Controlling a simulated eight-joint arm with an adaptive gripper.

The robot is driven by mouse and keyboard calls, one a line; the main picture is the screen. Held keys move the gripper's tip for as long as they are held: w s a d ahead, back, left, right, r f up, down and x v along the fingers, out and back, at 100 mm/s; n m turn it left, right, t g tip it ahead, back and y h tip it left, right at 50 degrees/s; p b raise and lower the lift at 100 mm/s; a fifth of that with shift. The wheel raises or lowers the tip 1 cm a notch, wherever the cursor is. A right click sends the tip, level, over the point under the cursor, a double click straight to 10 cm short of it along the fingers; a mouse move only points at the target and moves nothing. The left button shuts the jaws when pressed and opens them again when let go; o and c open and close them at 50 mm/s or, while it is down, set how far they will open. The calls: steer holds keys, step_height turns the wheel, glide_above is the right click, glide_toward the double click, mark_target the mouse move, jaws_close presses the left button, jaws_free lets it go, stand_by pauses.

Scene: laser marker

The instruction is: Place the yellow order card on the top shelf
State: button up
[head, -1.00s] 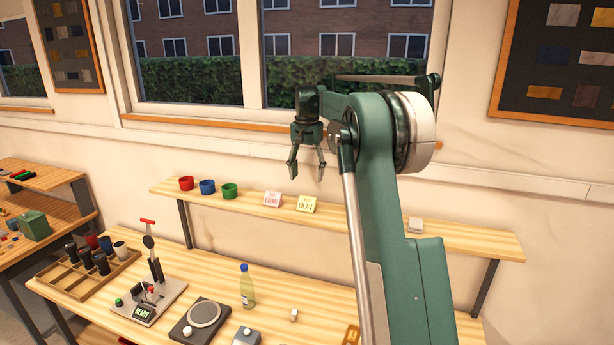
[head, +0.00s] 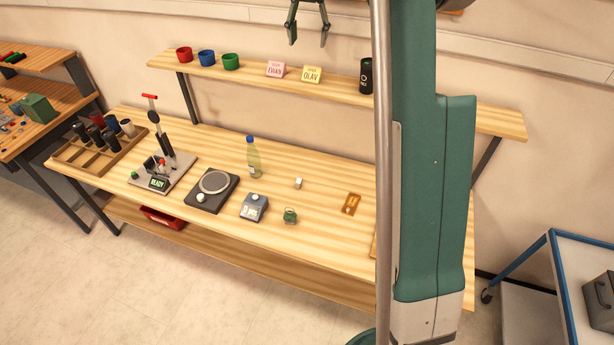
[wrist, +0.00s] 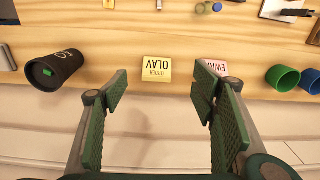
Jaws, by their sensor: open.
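The yellow order card (head: 312,74), marked OLAV, stands on the top shelf (head: 440,112), just right of a pink card (head: 275,69) marked EVAN. My gripper (head: 308,42) is open and empty, above and behind the shelf in the head view; its upper part is cut off by the frame edge. In the wrist view the yellow card (wrist: 157,69) lies ahead between the spread fingers (wrist: 160,95), apart from them. The pink card (wrist: 213,68) is partly hidden by the right finger there.
Red, blue and green cups (head: 231,61) stand left of the cards. A black tumbler (head: 366,76) stands to their right. Below, the workbench holds a press (head: 165,165), a scale (head: 211,190) and a bottle (head: 253,157). My arm hides part of the shelf.

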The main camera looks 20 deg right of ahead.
steer(key=s+a+r+n+t, duration=0.2)
steer(key=s+a, duration=0.6)
steer(key=s, duration=0.5)
steer(key=s+a+r+n+t, duration=0.1)
steer(key=s+a+r+n, duration=0.15)
steer(key=s+a, duration=0.8)
steer(key=s+a+f+n+t, duration=0.1)
steer(key=s+a+f, duration=0.1)
steer(key=s+f, duration=0.3)
steer(key=s+a+f+n+t, duration=0.1)
steer(key=s+f, duration=0.4)
steer(key=s, duration=0.8)
steer(key=s+a+f+n+t, duration=0.1)
steer(key=s+a+f, duration=0.2)
steer(key=s, duration=0.7)
step_height(320, 180, down, 2)
steer(key=shift+n+t, duration=0.3)
steer(key=shift+n, duration=0.05)
